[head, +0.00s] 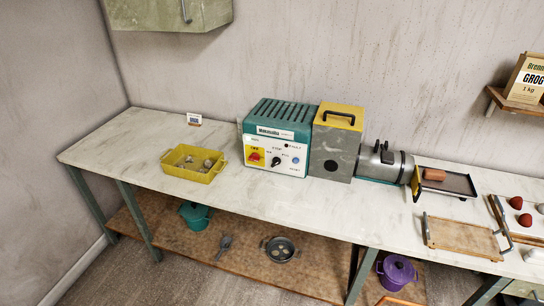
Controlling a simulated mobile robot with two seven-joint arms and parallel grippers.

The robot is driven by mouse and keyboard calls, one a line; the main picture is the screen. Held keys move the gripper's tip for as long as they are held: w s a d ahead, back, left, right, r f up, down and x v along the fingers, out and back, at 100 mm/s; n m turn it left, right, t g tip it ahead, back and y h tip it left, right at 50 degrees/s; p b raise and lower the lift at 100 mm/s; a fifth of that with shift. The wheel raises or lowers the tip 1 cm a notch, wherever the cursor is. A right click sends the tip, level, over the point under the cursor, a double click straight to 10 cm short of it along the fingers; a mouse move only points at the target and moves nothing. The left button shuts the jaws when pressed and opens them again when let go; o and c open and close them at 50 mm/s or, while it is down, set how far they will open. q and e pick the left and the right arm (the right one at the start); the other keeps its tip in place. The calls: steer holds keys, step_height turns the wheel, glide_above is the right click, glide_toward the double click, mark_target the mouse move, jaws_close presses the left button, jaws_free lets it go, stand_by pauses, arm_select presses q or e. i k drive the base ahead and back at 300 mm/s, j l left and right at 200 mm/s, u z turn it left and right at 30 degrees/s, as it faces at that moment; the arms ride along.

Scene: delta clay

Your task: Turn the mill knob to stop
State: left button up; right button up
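The mill (278,137) stands on the worktable toward the wall, a teal box with a white control panel. Its black knob (276,161) sits in the middle of the panel, with small lettering around it that is too small to read surely. To its left is a red button on a yellow plate (255,156). To its right is a small blue button (295,160). A grey housing with a yellow lid (337,142) and a metal barrel (386,162) adjoin the mill on the right. Neither of my grippers is in view.
A yellow tray (195,164) with pale lumps stands left of the mill. A dark tray (446,181) with a brown clay piece and a wooden tray (462,237) lie to the right. The tabletop before the mill is clear. Pots stand on the lower shelf (230,262).

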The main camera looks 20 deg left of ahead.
mark_target(277, 161)
steer(key=i+j+z, duration=0.2)
steer(key=i, duration=0.35)
steer(key=i+j+z, duration=0.25)
steer(key=i+j, duration=0.15)
steer(key=i, duration=0.1)
